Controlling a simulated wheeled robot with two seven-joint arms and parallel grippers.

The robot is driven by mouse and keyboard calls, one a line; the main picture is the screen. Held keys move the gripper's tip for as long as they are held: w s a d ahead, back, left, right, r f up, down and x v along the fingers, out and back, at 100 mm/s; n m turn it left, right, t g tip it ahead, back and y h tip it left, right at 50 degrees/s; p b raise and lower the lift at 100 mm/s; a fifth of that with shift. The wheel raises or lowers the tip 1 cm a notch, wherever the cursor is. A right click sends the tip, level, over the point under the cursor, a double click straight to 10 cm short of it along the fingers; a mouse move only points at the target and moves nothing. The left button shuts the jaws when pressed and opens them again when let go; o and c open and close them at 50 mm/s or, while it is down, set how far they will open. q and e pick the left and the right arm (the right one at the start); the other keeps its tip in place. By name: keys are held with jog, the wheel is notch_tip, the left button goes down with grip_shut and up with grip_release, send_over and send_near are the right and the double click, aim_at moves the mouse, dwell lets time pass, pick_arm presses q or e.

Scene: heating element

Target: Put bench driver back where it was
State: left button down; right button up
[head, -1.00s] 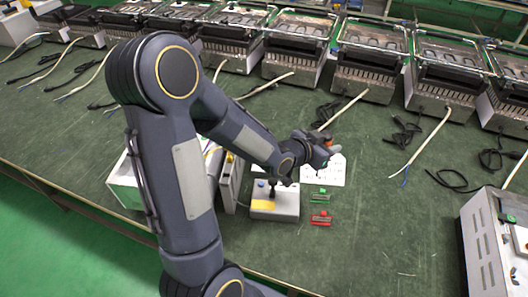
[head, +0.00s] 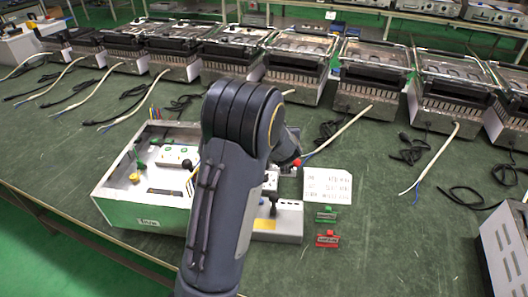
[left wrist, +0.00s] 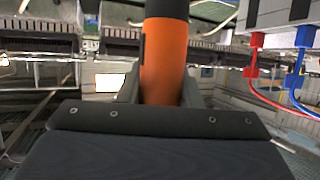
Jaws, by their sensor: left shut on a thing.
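The bench driver (left wrist: 165,60) shows in the left wrist view as an orange cylinder with a black band near the top of the picture. My left gripper (left wrist: 160,92) is shut on it, with one finger on each side. The driver's ends are out of that view. In the head view my left arm hides the gripper. A small red-orange spot (head: 297,162) shows at the arm's far edge; I cannot tell whether it is the driver. My right gripper is not in view.
A grey box (head: 290,229) with a yellow label stands right of my arm. An open white case (head: 147,214) stands to its left. A white printed card (head: 327,186), a green block (head: 326,215) and a red block (head: 327,239) lie nearby. Several heaters line the back.

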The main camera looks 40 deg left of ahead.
pick_arm(q)
jog(key=w+a+f+b, duration=0.1)
jog(key=a+f, duration=0.2)
jog(key=f, duration=0.1)
jog(key=w+a+f+b, duration=0.1)
jog(key=w+a+f, duration=0.1)
jog(key=a+f, duration=0.1)
jog(key=w+a+f+b, duration=0.1)
jog(key=w+a+f, duration=0.1)
jog(key=a+f, duration=0.2)
jog(key=shift+w+f, duration=0.15)
jog(key=shift+f, duration=0.25)
jog(key=shift+r, duration=0.1)
jog(key=shift+f+b, duration=0.4)
jog(key=shift+f, duration=0.05)
jog(key=c, duration=1)
grip_release()
jog(key=shift+d, duration=0.1)
